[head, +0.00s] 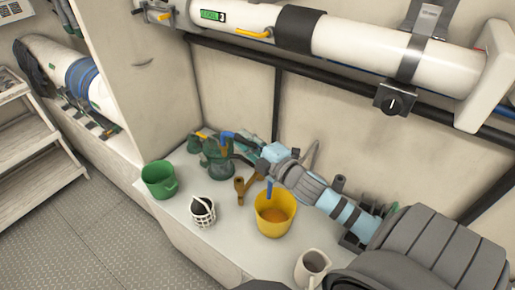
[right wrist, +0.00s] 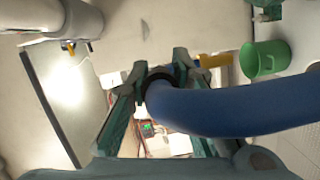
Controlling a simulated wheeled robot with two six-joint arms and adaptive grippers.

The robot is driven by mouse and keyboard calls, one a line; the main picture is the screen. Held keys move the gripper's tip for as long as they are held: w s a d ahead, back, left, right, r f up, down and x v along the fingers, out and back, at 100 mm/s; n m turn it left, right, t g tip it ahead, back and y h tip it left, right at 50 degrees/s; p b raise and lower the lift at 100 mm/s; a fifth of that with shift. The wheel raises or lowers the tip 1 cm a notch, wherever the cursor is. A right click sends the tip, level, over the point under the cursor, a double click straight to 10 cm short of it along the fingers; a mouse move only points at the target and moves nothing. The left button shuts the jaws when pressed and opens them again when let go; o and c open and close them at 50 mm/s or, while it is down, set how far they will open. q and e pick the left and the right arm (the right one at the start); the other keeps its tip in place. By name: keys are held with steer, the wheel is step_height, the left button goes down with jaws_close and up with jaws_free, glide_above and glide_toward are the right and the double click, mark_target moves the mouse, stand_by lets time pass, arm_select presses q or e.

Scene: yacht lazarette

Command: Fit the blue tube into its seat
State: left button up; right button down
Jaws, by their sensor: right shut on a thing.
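My right gripper (head: 237,147) reaches in from the right over the back of the white bench. It is shut on the blue tube (head: 231,136), which is small in the head view and partly hidden by the gripper. In the right wrist view the blue tube (right wrist: 235,107) crosses to the right edge, with its dark-ringed end between the fingers (right wrist: 155,75). Green fittings (head: 215,157) stand on the bench beside and below the gripper. I cannot tell which part is the seat, or whether the tube touches it. My left gripper is not in view.
A green mug (head: 159,179), a white basket (head: 202,211), a yellow bucket (head: 275,213), a brown stand (head: 243,188) and a pale jug (head: 312,268) stand on the bench (head: 180,213). A large white cylinder (head: 355,42) runs along the wall above my arm.

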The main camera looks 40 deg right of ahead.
steer(key=d+f+m+h+b, duration=0.1)
steer(key=d+f+b, duration=0.3)
steer(key=f, duration=0.5)
steer(key=shift+w+f+h+b, duration=0.4)
steer(key=shift+h+b, duration=0.2)
steer(key=shift+b, duration=0.55)
